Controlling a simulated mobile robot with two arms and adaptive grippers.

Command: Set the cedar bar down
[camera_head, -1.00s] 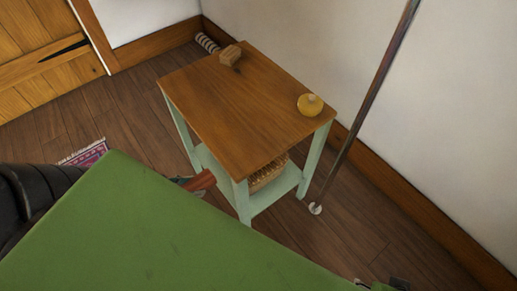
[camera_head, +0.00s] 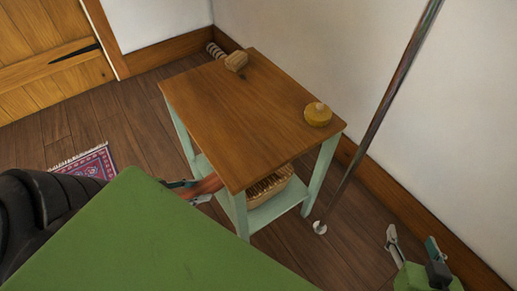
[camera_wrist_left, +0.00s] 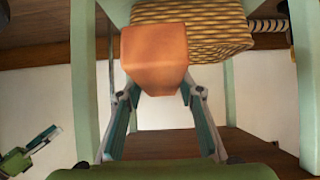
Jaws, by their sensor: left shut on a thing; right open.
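The cedar bar (camera_head: 209,184) is a reddish-brown block at the near left side of the small table. It also fills the upper middle of the left wrist view (camera_wrist_left: 153,55), in front of the table's lower level. My left gripper (camera_head: 188,187) is shut on the bar, below the tabletop's height; its fingers also show in the wrist view (camera_wrist_left: 157,98). The bar's far end is partly hidden by the table's edge. My right gripper (camera_head: 413,246) is open and empty at the lower right, apart from the table.
The table has a wooden top (camera_head: 230,120), pale green legs and a lower shelf (camera_head: 272,208) with a wicker basket (camera_head: 270,186). A dark pole (camera_head: 375,125) leans at the right. A rug (camera_head: 90,162) lies left.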

